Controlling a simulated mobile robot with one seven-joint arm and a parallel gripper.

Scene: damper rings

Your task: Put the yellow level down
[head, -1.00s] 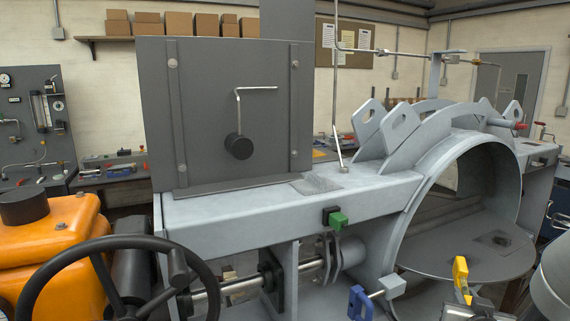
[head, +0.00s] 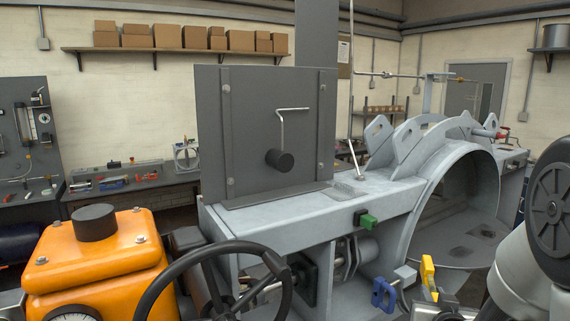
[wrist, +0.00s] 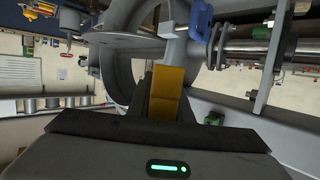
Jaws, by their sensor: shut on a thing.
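The yellow level (wrist: 168,88) is held between the dark fingers of my gripper (wrist: 168,108) in the wrist view, sticking out past the fingertips. In the head view the level (head: 428,272) shows as a small upright yellow piece at the lower right. My gripper (head: 432,294) is just below it there, partly cut off by the frame edge. The level is right of a blue handle (head: 383,293) and in front of the grey machine's round opening. The level appears clear of any surface, but its lower part is hidden.
The grey machine bench (head: 310,215) carries a tall dark plate (head: 250,130) with a crank. A green block (head: 369,222) sticks out from its front. A black steering wheel (head: 215,265) and an orange housing (head: 95,255) stand at the lower left. The bench top's front strip is mostly clear.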

